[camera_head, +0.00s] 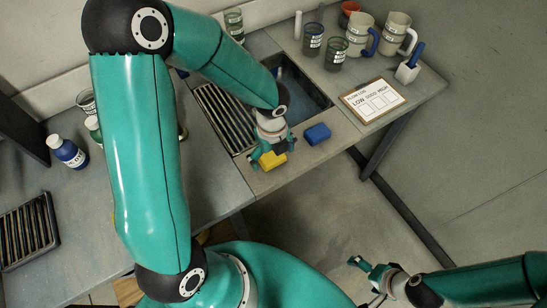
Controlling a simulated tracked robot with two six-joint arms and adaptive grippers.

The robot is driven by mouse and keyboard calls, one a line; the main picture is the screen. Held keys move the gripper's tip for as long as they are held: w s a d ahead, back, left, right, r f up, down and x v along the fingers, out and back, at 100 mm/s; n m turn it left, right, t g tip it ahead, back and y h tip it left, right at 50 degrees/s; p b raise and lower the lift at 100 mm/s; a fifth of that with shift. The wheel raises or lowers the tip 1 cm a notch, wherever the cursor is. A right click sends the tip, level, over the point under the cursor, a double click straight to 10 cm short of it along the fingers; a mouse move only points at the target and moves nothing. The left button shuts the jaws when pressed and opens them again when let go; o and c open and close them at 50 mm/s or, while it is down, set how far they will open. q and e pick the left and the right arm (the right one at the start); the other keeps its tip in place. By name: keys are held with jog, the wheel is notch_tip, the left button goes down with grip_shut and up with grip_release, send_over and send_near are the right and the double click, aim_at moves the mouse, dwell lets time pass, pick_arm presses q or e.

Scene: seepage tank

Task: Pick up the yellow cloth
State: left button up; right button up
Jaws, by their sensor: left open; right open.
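The yellow cloth (271,161) is a small folded block on the bench's front strip, below the tank. My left gripper (268,155) is open right over it, and its fingers hide part of the cloth. I cannot tell whether the fingers touch it. A blue cloth or sponge (317,133) lies just to the right of the gripper. My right gripper (366,281) is open and empty, low at the bottom right, away from the bench and over the floor.
A sunken tank (303,88) and a slatted rack (222,118) lie behind the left gripper. A blue-labelled bottle (67,151) and a dark rack (27,230) are at left.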

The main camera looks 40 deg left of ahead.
aim_at(272, 156)
pick_arm(q)
jog(key=shift+c, duration=0.2)
jog(key=c, duration=1)
jog(key=shift+o, duration=0.2)
jog(key=shift+r, duration=0.2)
notch_tip(272, 156, up, 20)
jog(key=shift+p, duration=0.3)
jog(key=shift+f, duration=0.1)
